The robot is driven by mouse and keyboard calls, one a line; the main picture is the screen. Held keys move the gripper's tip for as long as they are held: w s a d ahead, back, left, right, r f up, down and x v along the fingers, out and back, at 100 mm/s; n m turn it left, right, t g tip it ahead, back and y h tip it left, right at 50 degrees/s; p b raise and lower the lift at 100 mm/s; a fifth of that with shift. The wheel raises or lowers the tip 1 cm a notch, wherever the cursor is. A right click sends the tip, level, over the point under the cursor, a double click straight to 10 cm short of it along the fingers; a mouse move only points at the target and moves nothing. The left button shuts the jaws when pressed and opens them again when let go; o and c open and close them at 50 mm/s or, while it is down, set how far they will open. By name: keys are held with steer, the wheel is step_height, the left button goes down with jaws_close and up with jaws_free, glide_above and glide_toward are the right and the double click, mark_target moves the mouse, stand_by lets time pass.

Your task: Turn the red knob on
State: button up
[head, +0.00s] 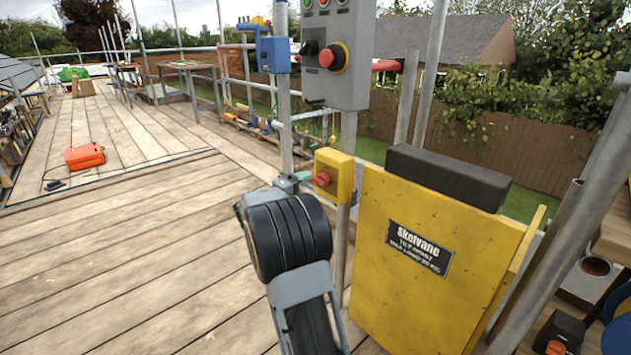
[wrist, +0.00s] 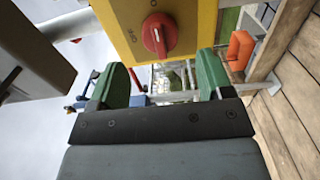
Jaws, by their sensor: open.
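The red knob (head: 322,179) sits on the face of a small yellow box (head: 346,168) on a post. In the wrist view the red knob (wrist: 156,35) is at the top centre, its grip running roughly up and down the picture, on the yellow box (wrist: 195,30). In the head view my gripper (head: 299,177) is just left of the knob, partly hidden behind my arm.
A grey control box (head: 346,45) with a red button (head: 334,56) hangs above the knob. A large yellow panel (head: 425,260) with a black top stands close at the right. An orange case (head: 85,157) lies on the planks, which are mostly clear at left.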

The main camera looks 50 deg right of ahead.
steer(key=a+p, duration=0.1)
steer(key=a, duration=0.7)
steer(key=shift+w+a+p, duration=0.15)
steer(key=shift+w+p, duration=0.15)
steer(key=shift+p, duration=0.1)
steer(key=s+a+r+t+y+p, duration=0.1)
steer(key=s+a+r+y+p, duration=0.5)
steer(key=p, duration=0.7)
steer(key=s+a+r+t+y+p, duration=0.2)
steer(key=s+a+r+y+p, duration=0.4)
steer(key=a+r+p, duration=0.5)
steer(key=s+a+r+n+t+y+p, duration=0.1)
steer(key=s+a+r+y+p, duration=0.5)
steer(key=r+p, duration=0.8)
steer(key=a+r, duration=0.1)
steer(key=a, duration=0.2)
steer(key=shift+r+t+p, duration=0.25)
steer(key=shift+t+p, duration=0.05)
steer(key=shift+t, duration=0.1)
